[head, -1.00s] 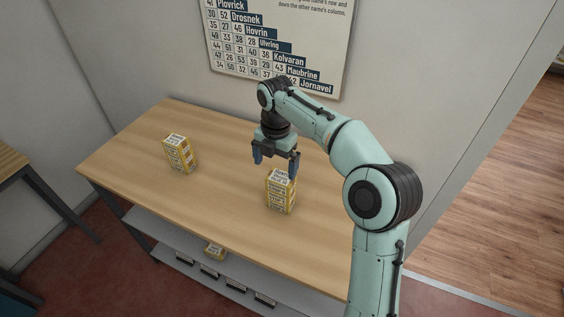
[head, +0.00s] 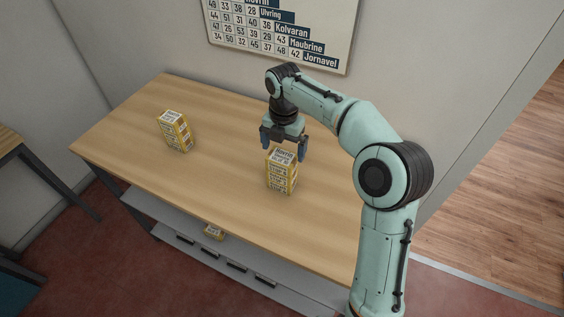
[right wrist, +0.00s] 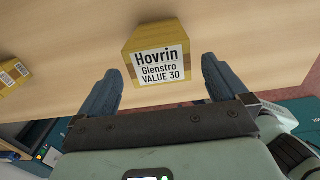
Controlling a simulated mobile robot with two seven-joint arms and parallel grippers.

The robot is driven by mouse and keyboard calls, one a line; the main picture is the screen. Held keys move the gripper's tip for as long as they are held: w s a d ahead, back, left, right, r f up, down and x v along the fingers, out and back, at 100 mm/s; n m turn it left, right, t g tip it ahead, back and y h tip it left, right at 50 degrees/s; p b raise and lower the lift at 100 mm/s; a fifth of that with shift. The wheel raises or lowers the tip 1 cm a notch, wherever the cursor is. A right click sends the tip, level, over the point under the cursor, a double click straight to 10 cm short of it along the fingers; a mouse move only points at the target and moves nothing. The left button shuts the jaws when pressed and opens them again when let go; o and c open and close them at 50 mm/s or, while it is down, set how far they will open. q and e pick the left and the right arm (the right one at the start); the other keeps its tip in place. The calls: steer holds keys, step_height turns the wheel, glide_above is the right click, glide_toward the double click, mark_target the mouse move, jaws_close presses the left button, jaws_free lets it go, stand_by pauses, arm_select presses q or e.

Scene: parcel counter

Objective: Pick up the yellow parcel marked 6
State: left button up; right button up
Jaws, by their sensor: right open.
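A yellow parcel (head: 281,178) with white printed labels stands upright on the wooden counter, right of its middle. In the right wrist view the same parcel (right wrist: 130,47) carries a label reading "Hovrin Glenstro VALUE 30". I cannot make out a 6 on any parcel. My right gripper (head: 284,148) is open and empty, close above and behind this parcel's top. In the right wrist view its two fingers (right wrist: 160,70) point toward the parcel, one on each side of the label, with gaps. A second yellow parcel (head: 175,131) stands at the counter's left. My left gripper is out of view.
The counter top (head: 225,150) is clear between the two standing parcels. A wall chart (head: 285,32) of names and numbers hangs behind the counter.

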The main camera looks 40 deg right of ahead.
mark_target(282, 157)
steer(key=f, duration=0.4)
steer(key=shift+a+f+b, duration=0.2)
steer(key=shift+f+b, duration=0.05)
steer(key=shift+b, duration=0.05)
steer(key=c, duration=0.9)
steer(key=shift+o, duration=0.2)
steer(key=shift+r, duration=0.1)
